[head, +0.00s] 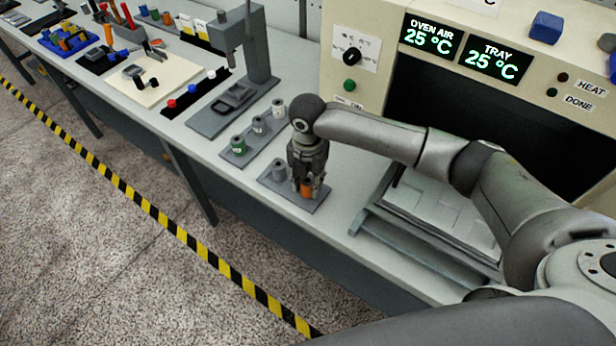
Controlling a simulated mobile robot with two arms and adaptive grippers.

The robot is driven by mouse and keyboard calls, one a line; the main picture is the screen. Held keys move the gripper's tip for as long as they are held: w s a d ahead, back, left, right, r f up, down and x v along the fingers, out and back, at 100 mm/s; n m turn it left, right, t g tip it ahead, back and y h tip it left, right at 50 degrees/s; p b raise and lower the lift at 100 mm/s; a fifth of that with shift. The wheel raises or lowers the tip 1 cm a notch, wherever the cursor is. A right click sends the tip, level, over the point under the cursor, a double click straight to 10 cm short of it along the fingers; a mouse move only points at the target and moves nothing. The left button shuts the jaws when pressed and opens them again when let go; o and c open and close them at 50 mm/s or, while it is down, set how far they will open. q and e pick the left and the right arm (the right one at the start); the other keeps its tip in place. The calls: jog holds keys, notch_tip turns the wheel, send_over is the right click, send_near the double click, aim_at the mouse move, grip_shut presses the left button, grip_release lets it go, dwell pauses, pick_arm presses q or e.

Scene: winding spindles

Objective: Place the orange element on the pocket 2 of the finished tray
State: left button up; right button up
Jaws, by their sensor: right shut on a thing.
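My right gripper (306,182) points down and is shut on the orange element (307,189), a small upright cylinder. It holds the element at the right part of a small grey tray (277,190). A grey element (278,172) stands on the same tray, just left of the gripper. The fingers hide part of the orange element, and I cannot tell whether its bottom touches the tray. I see no label that tells which tray is the finished one. My left gripper is not in view.
Another grey tray (235,162) behind holds a green element (238,145) and two grey ones. A press (250,45) stands farther left. The oven (365,80) is at the back, with a slotted grey rack (410,235) before it. The bench front edge is close by.

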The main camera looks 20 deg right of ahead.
aim_at(308, 181)
jog(key=shift+f, duration=0.1)
jog(key=o, duration=1)
notch_tip(308, 181, up, 12)
jog(key=b, duration=0.3)
dwell(0.3)
